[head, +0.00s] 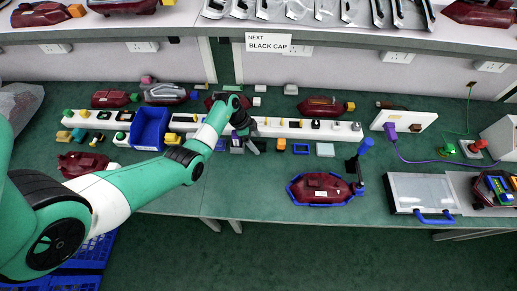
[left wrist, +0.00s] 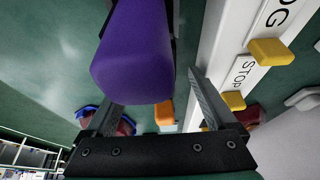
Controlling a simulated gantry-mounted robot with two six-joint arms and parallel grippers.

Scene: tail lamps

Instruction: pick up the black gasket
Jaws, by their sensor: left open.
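My left gripper (head: 249,138) is over the white rail (head: 275,127) in the head view, its fingers too small there to see clearly. In the left wrist view the fingers of my left gripper (left wrist: 152,100) stand apart. A purple rounded block (left wrist: 132,55) shows large between them; I cannot tell whether it touches either finger. Several small dark pieces lie along the rail, among them a black piece (head: 315,124) right of the gripper. I cannot tell which piece is the black gasket. My right gripper is not in view.
A blue bin (head: 150,128) stands on the rail's left part. A dark red lamp in a blue-edged holder (head: 320,203) lies at the front, beside an upright blue-topped tool (head: 366,146). A clear-lidded case (head: 425,187) lies right. Bare green table shows left of the holder.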

